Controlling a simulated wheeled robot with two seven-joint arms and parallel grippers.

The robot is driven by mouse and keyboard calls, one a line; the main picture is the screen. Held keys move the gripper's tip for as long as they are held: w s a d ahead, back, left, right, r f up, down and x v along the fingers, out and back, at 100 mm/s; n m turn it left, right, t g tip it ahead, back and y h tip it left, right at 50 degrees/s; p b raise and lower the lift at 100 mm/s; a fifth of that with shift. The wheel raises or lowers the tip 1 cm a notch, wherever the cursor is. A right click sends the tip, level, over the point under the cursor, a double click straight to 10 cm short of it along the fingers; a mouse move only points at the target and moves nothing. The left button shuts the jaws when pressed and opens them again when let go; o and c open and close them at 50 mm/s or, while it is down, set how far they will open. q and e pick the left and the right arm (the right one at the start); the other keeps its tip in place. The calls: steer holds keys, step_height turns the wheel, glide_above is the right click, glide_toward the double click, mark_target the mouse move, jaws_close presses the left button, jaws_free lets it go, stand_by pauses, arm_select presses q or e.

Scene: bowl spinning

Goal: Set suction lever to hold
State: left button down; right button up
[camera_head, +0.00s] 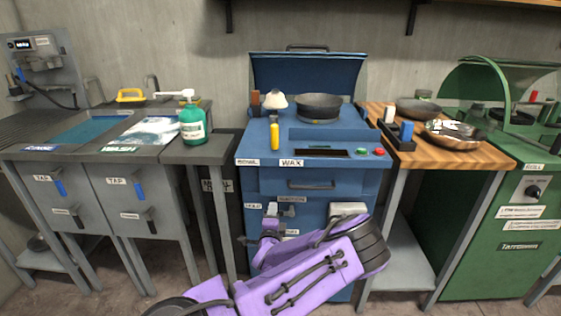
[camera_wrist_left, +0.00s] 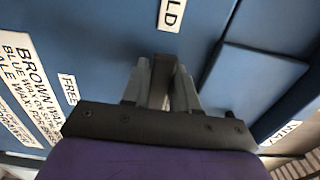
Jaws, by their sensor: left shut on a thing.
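The blue wax machine (camera_head: 330,180) stands in the middle of the head view, with its lid up. My left gripper (camera_head: 278,211) is at its front panel, below the drawer handle. The lever's lower part is hidden behind the gripper. My right gripper is not in view.
A black pan (camera_head: 319,105) and a yellow-handled tool (camera_head: 274,134) are on the blue machine. A wooden-topped table (camera_head: 490,158) with pans is at right, beside a green machine (camera_head: 520,225). A grey sink unit (camera_head: 110,190) with a green bottle (camera_head: 192,125) is at left.

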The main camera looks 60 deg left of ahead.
arm_select(q)
steer(key=shift+s, duration=0.1)
stand_by(0.3)
steer(key=c, duration=1)
jaws_free()
steer(key=shift+o, duration=0.2)
steer(key=v, duration=1)
steer(key=shift+d, duration=0.25)
steer(key=shift+s, duration=0.1)
